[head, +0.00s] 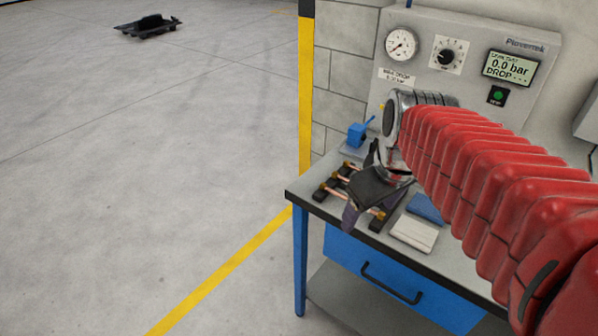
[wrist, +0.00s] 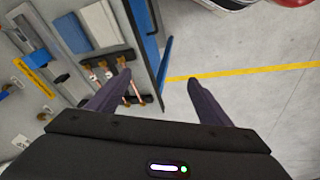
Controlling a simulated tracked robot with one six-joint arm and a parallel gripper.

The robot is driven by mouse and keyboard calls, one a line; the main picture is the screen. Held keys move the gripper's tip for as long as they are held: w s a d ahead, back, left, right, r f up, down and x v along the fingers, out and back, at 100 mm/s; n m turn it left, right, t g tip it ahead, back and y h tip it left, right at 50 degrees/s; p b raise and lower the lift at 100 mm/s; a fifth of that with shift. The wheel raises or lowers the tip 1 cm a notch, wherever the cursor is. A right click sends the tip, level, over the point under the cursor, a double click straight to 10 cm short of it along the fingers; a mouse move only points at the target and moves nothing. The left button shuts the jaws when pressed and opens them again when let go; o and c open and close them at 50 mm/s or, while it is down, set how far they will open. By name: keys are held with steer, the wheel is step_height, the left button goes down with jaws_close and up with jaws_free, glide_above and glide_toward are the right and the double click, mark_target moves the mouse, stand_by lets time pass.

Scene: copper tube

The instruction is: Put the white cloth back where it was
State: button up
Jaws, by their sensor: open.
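The white cloth (head: 415,233) lies folded flat on the bench, close to its front edge and just in front of a blue cloth (head: 427,208). In the wrist view the white cloth (wrist: 101,24) is at the upper left, beside the blue cloth (wrist: 72,33). My gripper (wrist: 158,82) is open with nothing between its fingers. In the head view it hangs over the bench's front edge, left of the white cloth and apart from it. It hides part of the copper tube fixture (head: 331,183).
The blue bench (head: 290,197) has a drawer (head: 395,280) below. A grey test panel (head: 470,65) with a gauge and display stands behind. A small blue device (head: 357,135) sits at the back left. Open floor with a yellow line (head: 225,270) lies left; a dark pallet-like object (head: 148,26) is far off.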

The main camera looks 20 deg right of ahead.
steer(key=s+a+f+m+t, duration=0.1)
steer(key=s+a+m+t, duration=0.1)
steer(key=s+a, duration=0.4)
steer(key=a+m, duration=0.1)
steer(key=a, duration=0.2)
steer(key=shift+f, duration=0.15)
steer(key=shift+a, duration=0.1)
stand_by(0.8)
